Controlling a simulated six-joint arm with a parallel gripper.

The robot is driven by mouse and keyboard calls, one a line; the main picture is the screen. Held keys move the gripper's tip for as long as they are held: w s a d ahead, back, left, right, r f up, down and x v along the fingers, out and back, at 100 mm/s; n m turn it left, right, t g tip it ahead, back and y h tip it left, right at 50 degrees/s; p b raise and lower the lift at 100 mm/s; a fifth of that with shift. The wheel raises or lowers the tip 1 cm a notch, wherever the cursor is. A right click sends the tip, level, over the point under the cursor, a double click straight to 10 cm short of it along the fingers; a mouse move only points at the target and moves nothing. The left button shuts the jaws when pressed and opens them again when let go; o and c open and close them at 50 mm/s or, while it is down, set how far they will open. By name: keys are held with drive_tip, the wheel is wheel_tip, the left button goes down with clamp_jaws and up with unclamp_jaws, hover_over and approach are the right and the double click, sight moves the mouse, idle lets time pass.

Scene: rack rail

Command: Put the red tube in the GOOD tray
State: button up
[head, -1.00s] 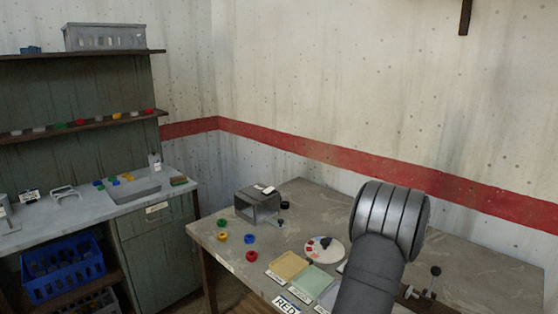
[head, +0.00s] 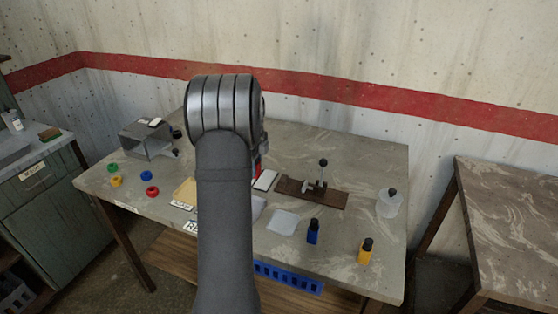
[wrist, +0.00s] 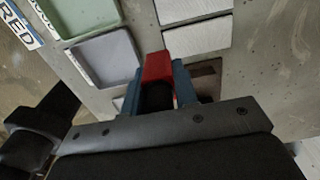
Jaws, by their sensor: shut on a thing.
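My gripper (wrist: 158,88) is shut on the red tube (wrist: 157,66), which has a dark end toward the camera. In the head view my arm hides most of the gripper, and a bit of the red tube (head: 257,166) shows at its right. In the wrist view a green tray (wrist: 110,17) lies at upper left, with a partly hidden label by its edge; I cannot read it fully. A grey tray (wrist: 84,52) lies below it, left of the tube. The tube is apart from both trays in the picture; its height is unclear.
A yellow tray (head: 186,189) shows left of my arm. A wooden base with a lever (head: 318,193), a blue bottle (head: 313,232), a yellow bottle (head: 364,252) and a clear jar (head: 389,204) stand to the right. A grey box (head: 147,140) and several coloured rings lie left.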

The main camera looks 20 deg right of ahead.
drive_tip(key=a, duration=1.3)
drive_tip(key=shift+w+a+f, duration=0.1)
drive_tip(key=shift+f, duration=1.5)
drive_tip(key=shift+a+f, duration=0.1)
drive_tip(key=shift+f, duration=1.45)
drive_tip(key=shift+f, duration=0.25)
drive_tip(key=o, duration=0.9)
drive_tip(key=shift+r, duration=4)
